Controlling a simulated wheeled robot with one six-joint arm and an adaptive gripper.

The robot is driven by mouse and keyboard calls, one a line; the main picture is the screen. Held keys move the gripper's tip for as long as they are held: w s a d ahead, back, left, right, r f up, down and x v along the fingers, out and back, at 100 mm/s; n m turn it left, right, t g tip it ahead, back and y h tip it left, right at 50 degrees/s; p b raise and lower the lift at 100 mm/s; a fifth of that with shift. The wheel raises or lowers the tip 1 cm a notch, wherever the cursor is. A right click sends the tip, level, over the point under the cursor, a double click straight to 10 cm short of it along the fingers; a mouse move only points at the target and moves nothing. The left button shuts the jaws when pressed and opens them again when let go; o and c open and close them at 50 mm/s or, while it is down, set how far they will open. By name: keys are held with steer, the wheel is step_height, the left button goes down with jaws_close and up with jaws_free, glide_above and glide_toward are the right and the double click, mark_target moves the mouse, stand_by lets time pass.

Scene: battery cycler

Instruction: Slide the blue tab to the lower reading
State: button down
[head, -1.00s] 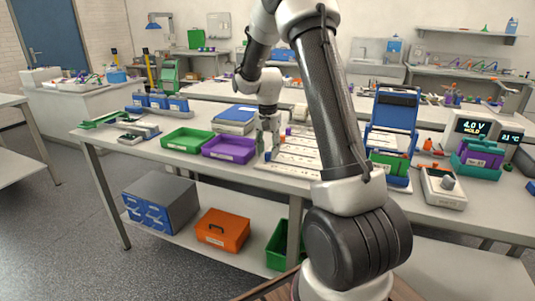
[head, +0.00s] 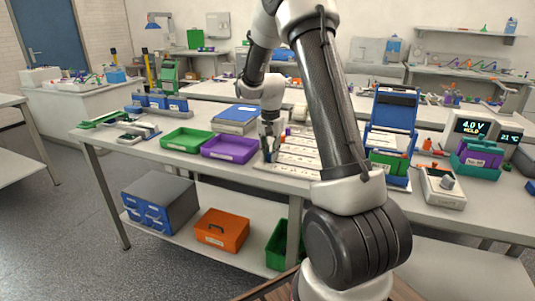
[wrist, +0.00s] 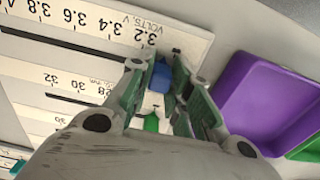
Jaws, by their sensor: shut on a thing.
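My gripper (head: 268,152) is at the left end of the white scale board (head: 290,162) on the bench. In the wrist view my gripper (wrist: 160,68) is shut on the blue tab (wrist: 160,78), with a finger on each side. The tab is by the 3.2 end of the volts scale (wrist: 85,22), whose numbers appear upside down and rise to the left. The fingers partly hide the tab, so its exact reading cannot be told. A green tab (wrist: 152,122) sits at a neighbouring scale marked 28, 30, 32. The meter display (head: 474,128) shows 4.0 V HOLD.
A purple tray (head: 230,149) and a green tray (head: 188,140) stand left of the board. The purple tray (wrist: 262,95) is close beside my gripper in the wrist view. A blue rack (head: 393,110) and a display reading 21 °C (head: 510,137) stand to the right.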

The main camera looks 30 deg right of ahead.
mark_target(277, 162)
steer(key=shift+s+d, duration=0.85)
steer(key=shift+s, duration=0.15)
steer(key=c, duration=1.3)
jaws_free()
step_height(277, 162, up, 12)
